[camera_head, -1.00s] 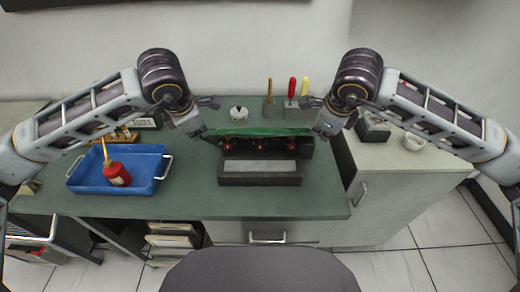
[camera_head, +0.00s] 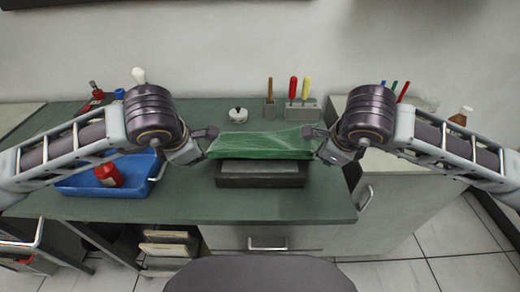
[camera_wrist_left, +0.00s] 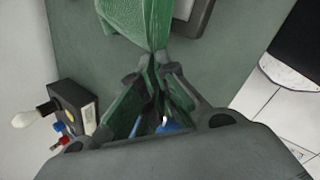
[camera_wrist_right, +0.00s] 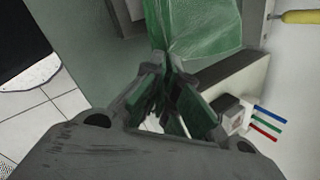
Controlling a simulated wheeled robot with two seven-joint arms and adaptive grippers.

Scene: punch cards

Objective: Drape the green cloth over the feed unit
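The green cloth (camera_head: 262,144) is stretched between my two grippers and hangs across the back part of the feed unit (camera_head: 260,174). The unit is a dark box with a grey front panel; its red parts are hidden under the cloth. My left gripper (camera_head: 208,153) is shut on the cloth's left end, and the pinched cloth shows in the left wrist view (camera_wrist_left: 140,20). My right gripper (camera_head: 318,151) is shut on its right end, also seen in the right wrist view, where the cloth (camera_wrist_right: 200,30) fans out from the fingertips. I cannot tell how firmly the cloth rests on the unit.
A white-topped round object (camera_head: 238,114) and a rack of screwdrivers (camera_head: 300,110) stand behind the unit. The green tabletop in front is clear.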

